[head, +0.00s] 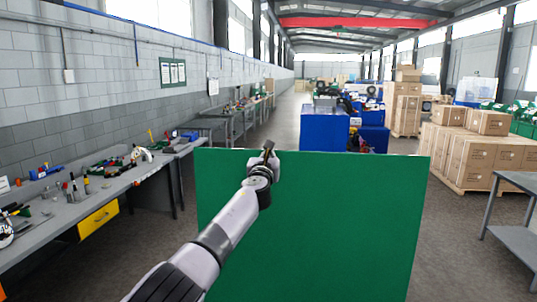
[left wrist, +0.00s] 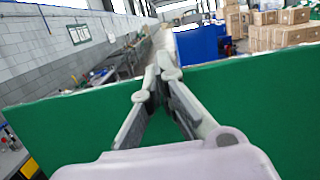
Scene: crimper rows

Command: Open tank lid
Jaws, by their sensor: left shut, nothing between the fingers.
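A large green panel (head: 330,220) stands upright right in front of me in the head view; it looks like the raised tank lid, though the tank itself does not show. The green panel (left wrist: 255,105) also spans the left wrist view. My left gripper (head: 268,148) is at the panel's top edge, left of its middle, on my side of it. In the left wrist view the left gripper's fingertips (left wrist: 159,72) meet, with nothing between them, and reach just above the edge. I cannot tell if they touch the panel. My right gripper is not in view.
A workbench with tools (head: 110,190) runs along the left wall. Blue cabinets (head: 318,128) stand beyond the panel. Pallets of cardboard boxes (head: 465,155) and a grey metal table (head: 515,215) are at the right. The aisle floor (head: 285,128) behind the panel is open.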

